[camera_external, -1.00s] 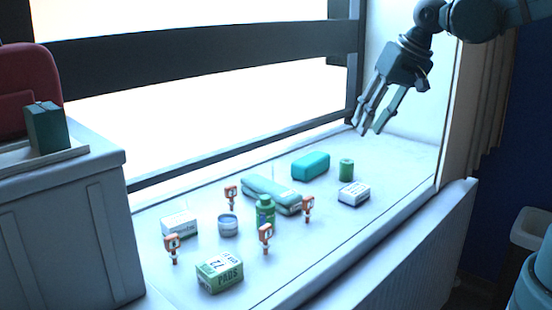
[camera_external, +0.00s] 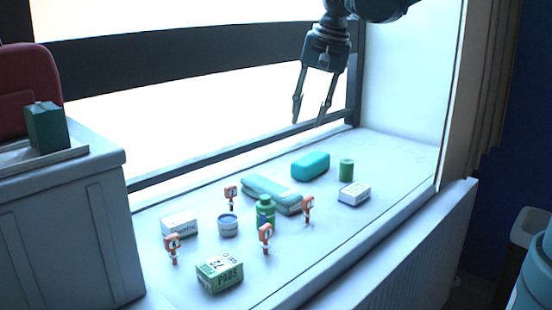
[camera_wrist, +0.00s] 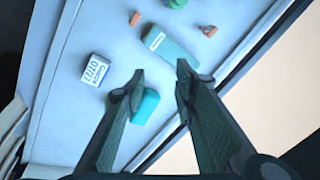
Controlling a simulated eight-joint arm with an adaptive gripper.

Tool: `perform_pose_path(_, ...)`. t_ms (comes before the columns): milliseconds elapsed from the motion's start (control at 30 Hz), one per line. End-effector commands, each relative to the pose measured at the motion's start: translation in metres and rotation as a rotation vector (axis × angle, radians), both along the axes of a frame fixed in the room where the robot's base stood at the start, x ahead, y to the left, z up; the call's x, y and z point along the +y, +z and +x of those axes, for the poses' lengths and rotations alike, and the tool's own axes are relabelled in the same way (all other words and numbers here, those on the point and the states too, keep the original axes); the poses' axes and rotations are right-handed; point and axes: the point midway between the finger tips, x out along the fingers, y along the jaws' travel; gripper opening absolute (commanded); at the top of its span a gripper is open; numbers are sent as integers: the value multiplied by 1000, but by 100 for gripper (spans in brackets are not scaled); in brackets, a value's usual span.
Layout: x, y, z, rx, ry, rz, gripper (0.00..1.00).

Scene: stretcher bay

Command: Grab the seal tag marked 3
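Several orange seal tags stand upright on the white sill: one at the back (camera_external: 231,193), one at the front left (camera_external: 172,243), one at the front middle (camera_external: 266,234) and one at the right (camera_external: 308,206). Their marks are too small to read, so I cannot tell which is 3. In the wrist view, two orange tags show near the top, one left (camera_wrist: 135,18) and one right (camera_wrist: 209,31). My gripper (camera_external: 309,112) is open and empty, high above the back of the sill. Its spread fingers (camera_wrist: 161,72) also show in the wrist view.
Among the tags stand a green bottle (camera_external: 265,210), a grey tin (camera_external: 228,226), a teal folded pack (camera_external: 270,193) and a green PADS box (camera_external: 220,273). A teal case (camera_external: 310,166), green can (camera_external: 346,171) and white box (camera_external: 354,194) stand farther right. The sill's right end is clear.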

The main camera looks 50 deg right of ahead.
Motion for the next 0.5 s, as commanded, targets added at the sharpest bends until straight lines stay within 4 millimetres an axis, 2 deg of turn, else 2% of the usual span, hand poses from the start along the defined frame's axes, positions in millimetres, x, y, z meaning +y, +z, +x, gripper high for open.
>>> perform_pose_path(100, 11, -3, 18, 23, -53, 12, 28)
perform_pose_path(500, 47, -27, 68, 101, -240, 45, 28)
